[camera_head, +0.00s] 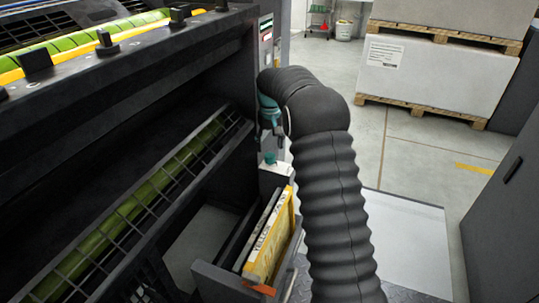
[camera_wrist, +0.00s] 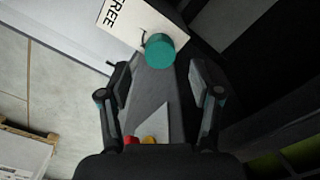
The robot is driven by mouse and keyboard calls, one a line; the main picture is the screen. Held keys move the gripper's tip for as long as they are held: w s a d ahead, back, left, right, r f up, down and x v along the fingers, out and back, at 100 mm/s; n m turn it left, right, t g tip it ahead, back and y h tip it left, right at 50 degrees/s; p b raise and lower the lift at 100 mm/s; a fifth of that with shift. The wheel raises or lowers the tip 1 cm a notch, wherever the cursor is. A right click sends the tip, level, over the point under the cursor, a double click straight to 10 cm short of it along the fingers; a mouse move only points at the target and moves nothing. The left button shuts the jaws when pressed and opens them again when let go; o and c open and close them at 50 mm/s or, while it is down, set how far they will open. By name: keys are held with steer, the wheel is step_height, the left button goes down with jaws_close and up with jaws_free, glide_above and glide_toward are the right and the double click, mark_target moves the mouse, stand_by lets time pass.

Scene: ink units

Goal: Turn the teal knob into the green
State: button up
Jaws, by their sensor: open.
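The teal knob (camera_wrist: 160,50) shows in the wrist view as a round cap in front of a pale plate (camera_wrist: 133,18) with letters reading "REE", the rest cut off or unclear. A thin dark piece stands beside the knob on its left. In the head view, the teal knob (camera_head: 270,158) sits on top of a pale box below my gripper (camera_head: 274,140). My gripper (camera_wrist: 160,78) is open and empty, its two fingers on either side of the picture with the knob between and beyond their tips. No green marking is clear by the knob.
A dark machine (camera_head: 140,60) with green rollers fills the left. A yellow-labelled cartridge (camera_head: 268,240) sits in a tray below the knob. Red and yellow spots (camera_wrist: 140,140) show between the fingers. White pallet loads (camera_head: 430,75) stand behind; the floor between is clear.

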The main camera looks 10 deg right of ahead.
mark_target(270, 155)
steer(key=shift+f, duration=2.05)
steer(key=c, duration=1.1)
